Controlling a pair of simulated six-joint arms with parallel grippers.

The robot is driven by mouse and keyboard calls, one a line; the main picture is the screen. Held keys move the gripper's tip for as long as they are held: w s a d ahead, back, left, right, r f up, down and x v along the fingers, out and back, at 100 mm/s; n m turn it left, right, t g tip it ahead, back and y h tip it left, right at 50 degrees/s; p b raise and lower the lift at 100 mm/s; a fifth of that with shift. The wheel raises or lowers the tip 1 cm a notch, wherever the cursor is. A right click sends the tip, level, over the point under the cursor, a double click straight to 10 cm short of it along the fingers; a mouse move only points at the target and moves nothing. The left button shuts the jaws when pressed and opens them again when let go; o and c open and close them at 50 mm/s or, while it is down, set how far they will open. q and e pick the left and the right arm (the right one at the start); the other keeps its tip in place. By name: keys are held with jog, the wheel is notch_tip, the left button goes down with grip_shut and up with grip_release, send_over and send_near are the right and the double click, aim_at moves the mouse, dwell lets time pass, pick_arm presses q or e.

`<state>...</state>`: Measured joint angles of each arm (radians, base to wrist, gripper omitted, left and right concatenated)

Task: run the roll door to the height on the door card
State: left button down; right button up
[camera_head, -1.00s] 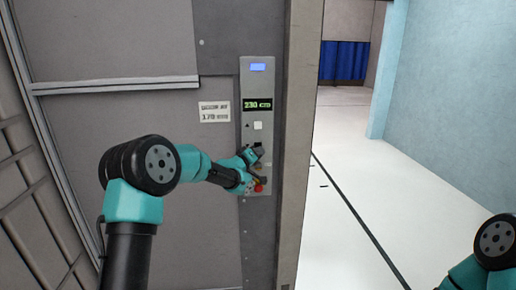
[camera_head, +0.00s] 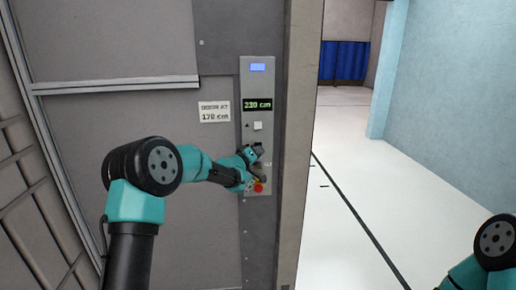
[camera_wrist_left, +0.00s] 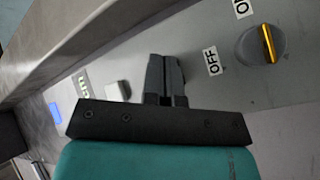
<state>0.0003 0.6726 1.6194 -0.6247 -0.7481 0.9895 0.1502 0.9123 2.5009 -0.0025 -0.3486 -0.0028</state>
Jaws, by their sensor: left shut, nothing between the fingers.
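The control panel (camera_head: 263,85) is a tall grey plate on the wall, with a green-lit display (camera_head: 257,105) that appears to read 230 cm. The door card (camera_head: 214,112) is a white label left of it, reading 170 cm on its lower line. A pale square button (camera_head: 258,126) sits below the display; it also shows in the left wrist view (camera_wrist_left: 117,90). My left gripper (camera_head: 259,150) is shut and empty in front of the panel below that button, hiding part of the panel. Its fingers (camera_wrist_left: 165,80) point at the panel; contact cannot be told. My right gripper is out of view.
A red button (camera_head: 258,188) is low on the panel. In the left wrist view, a dark knob with a yellow bar (camera_wrist_left: 262,45) sits beside ON and OFF labels. The doorway's white floor (camera_head: 350,200) is open at right.

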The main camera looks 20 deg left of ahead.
pick_arm(q)
jog(key=shift+w+a, duration=0.15)
jog(key=shift+w, duration=0.2)
dwell(0.7)
jog(key=shift+s, duration=0.15)
dwell(5.3)
jog(key=shift+s+d, duration=0.3)
jog(key=shift+s, duration=0.3)
jog(key=shift+s+d, duration=0.3)
jog(key=shift+s, duration=0.45)
jog(key=shift+s+d, duration=0.35)
jog(key=shift+s, duration=0.45)
jog(key=shift+s+d, duration=0.3)
jog(key=shift+s, duration=0.45)
